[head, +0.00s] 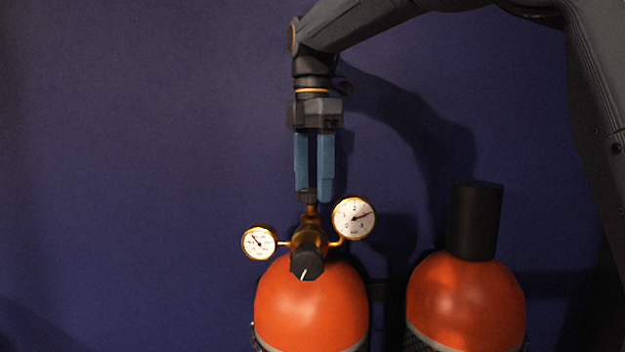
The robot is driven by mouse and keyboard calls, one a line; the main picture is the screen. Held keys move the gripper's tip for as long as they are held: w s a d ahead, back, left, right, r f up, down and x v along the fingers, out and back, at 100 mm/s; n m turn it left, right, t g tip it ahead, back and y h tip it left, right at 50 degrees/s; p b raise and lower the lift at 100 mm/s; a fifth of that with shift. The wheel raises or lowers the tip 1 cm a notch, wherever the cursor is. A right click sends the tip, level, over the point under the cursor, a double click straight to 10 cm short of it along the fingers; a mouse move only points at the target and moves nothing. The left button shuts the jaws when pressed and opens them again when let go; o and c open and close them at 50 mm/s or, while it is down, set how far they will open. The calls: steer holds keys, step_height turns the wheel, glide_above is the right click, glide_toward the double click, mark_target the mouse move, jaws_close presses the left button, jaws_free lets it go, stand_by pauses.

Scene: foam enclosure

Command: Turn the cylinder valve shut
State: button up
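The left orange cylinder (311,312) stands upright with a brass valve and regulator (312,232) on top. A small dark valve knob (307,196) sits at the top of the brass stem. A black knob with a white mark (307,265) faces me lower down. My gripper (312,194) points straight down from above, its two blue fingers apart with a narrow gap.
Two round gauges flank the valve: a left gauge (259,243) and a larger right gauge (354,218) close to the right fingertip. A second orange cylinder (465,300) with a tall black cap (475,220) stands to the right. The space left of the valve is clear before the dark blue wall (140,150).

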steer(key=c, duration=0.9)
steer(key=shift+m, duration=0.3)
steer(key=m, duration=0.4)
steer(key=shift+m, duration=0.3)
steer(key=m, duration=0.4)
steer(key=shift+s+m, duration=0.1)
steer(key=shift+m, duration=0.2)
steer(key=m, duration=1.2)
steer(key=shift+m, duration=0.4)
